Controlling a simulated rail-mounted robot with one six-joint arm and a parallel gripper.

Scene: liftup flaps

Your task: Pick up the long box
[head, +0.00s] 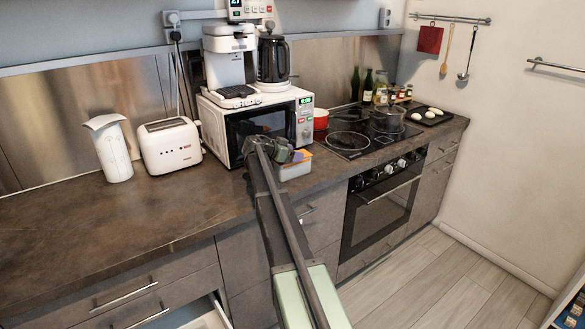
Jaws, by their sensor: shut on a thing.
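The arm and wrist hide part of the box and the exact finger contact. I cannot tell whether the box touches the counter.
The microwave (248,132) stands close behind, with a coffee machine (230,60) on top. A red pot (320,119) and the hob (350,140) are to the right. A toaster (170,146) and white jug (111,150) stand left. The left front counter is clear. A lower drawer (205,316) is open.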

